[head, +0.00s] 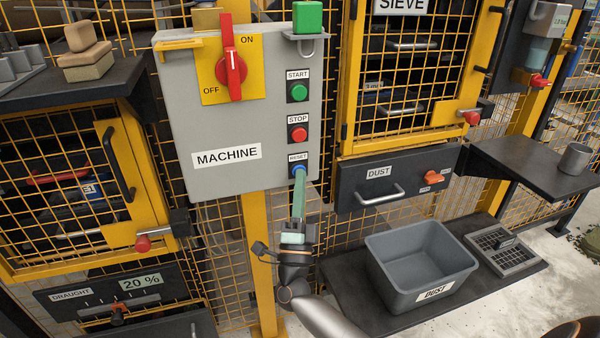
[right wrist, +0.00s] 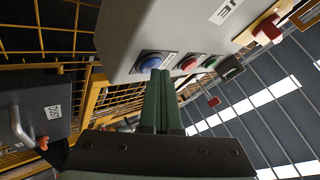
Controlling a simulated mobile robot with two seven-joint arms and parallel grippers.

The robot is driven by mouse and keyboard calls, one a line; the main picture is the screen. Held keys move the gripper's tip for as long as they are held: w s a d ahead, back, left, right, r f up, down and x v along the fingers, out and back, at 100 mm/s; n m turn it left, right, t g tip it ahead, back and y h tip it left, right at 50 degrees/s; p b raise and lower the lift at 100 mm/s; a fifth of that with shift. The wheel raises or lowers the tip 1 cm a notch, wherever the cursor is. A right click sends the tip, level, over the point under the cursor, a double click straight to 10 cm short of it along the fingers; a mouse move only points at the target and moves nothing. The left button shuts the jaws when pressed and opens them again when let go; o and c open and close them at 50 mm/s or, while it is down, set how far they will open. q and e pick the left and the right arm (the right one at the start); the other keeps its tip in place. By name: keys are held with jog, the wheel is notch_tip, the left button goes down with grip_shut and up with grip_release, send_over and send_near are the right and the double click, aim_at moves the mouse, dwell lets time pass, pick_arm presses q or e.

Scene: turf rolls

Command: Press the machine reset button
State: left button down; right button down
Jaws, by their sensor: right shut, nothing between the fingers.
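The blue reset button (head: 299,170) sits at the bottom of the button column on the grey machine box (head: 220,130), under its RESET label. It also shows in the right wrist view (right wrist: 149,63). My right gripper (head: 299,174) is shut and empty, its green fingers pointing up at the reset button. The fingertips overlap the button's lower edge in the head view; I cannot tell whether they touch it. The red stop button (head: 298,134) and green start button (head: 298,92) are above. My left gripper is not in view.
A red rotary switch (head: 231,70) is on the box's upper left. A DUST drawer (head: 385,178) is to the right. A grey dust bin (head: 391,258) stands on a low black shelf below. Yellow mesh fencing (head: 225,235) surrounds the box.

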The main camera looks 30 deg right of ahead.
jog(key=shift+s+a+p, duration=0.2)
jog(key=shift+s+p, duration=0.25)
jog(key=shift+s, duration=0.3)
jog(key=shift+s, duration=0.1)
jog(key=s+p, duration=0.1)
jog(key=s, duration=0.1)
jog(key=s+a+p, duration=0.1)
jog(key=s, duration=0.1)
jog(key=shift+s+a, duration=0.1)
jog(key=shift+s, duration=0.25)
dwell(0.6)
